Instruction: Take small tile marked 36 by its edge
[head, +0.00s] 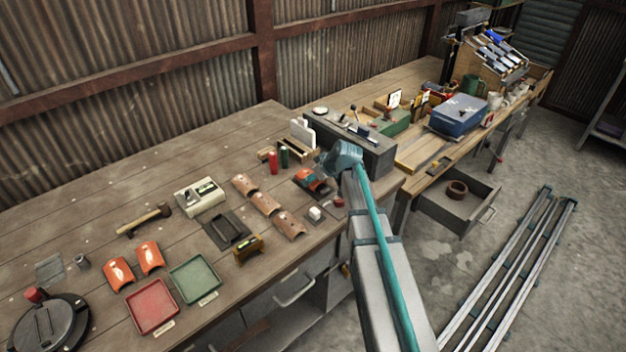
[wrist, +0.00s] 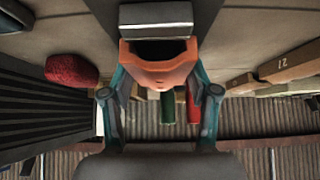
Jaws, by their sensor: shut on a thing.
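My gripper (head: 324,172) is over the bench near its front edge, beside the dark grey box. In the wrist view my gripper (wrist: 160,84) is shut on a small curved orange tile (wrist: 160,66), with one finger at each side of it. In the head view the orange tile (head: 309,178) shows partly below the gripper, above a dark item on the bench. I cannot read a number on it. Whether it still touches something beneath is unclear.
Brown curved tiles (head: 265,202) lie to the left. Two orange tiles (head: 149,257) lie near a red tray (head: 152,306) and a green tray (head: 194,279). A red cylinder (head: 272,162) and a green cylinder (head: 284,156) stand behind. The grey box (head: 372,158) is close on the right.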

